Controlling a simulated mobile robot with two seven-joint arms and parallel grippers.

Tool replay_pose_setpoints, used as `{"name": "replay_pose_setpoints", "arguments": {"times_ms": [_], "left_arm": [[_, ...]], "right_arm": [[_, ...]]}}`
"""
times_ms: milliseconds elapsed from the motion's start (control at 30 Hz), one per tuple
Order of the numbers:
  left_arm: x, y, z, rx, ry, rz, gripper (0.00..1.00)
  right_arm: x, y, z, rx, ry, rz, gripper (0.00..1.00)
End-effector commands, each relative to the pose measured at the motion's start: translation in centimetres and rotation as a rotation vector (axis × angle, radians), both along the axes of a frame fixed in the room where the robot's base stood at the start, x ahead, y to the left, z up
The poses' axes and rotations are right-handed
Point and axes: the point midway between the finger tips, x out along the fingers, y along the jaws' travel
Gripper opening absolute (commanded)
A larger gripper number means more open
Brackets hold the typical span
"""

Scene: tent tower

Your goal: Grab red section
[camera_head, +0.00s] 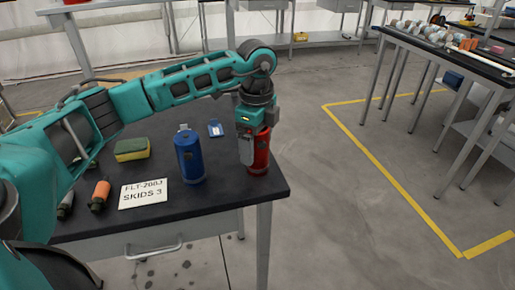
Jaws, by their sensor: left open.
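The red section (260,158) is a red cylinder standing upright near the right edge of the dark table (220,192). My left gripper (247,158) points down at it from above, its fingers overlapping the left part of the cylinder in the camera_head view. The gripper is open. Part of the red section is hidden behind the gripper, and I cannot tell whether the fingers touch it. My right gripper is not in view.
A blue cylinder (189,158) stands just left of the red section. Open floor (330,220) lies to the right.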

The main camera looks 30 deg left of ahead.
Motion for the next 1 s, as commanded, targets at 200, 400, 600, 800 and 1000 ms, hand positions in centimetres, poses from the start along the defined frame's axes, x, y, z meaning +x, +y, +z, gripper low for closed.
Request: {"name": "replay_pose_setpoints", "arguments": {"times_ms": [200, 400, 600, 800, 1000], "left_arm": [[0.0, -0.04, -1.02, -0.001, 0.0, -0.001, 0.87], [0.02, -0.05, -0.98, -0.001, 0.0, -0.001, 0.8], [0.02, -0.06, -0.95, -0.001, -0.001, -0.001, 0.61], [0.02, -0.06, -0.94, -0.001, -0.001, -0.001, 0.42], [0.02, -0.06, -0.94, -0.001, -0.001, -0.001, 0.22]], "right_arm": [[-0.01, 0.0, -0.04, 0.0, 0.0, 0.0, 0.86], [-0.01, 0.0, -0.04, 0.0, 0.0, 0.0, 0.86], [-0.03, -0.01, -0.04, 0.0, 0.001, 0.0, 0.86], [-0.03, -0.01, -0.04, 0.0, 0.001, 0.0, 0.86], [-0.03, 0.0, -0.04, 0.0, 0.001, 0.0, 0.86]]}}
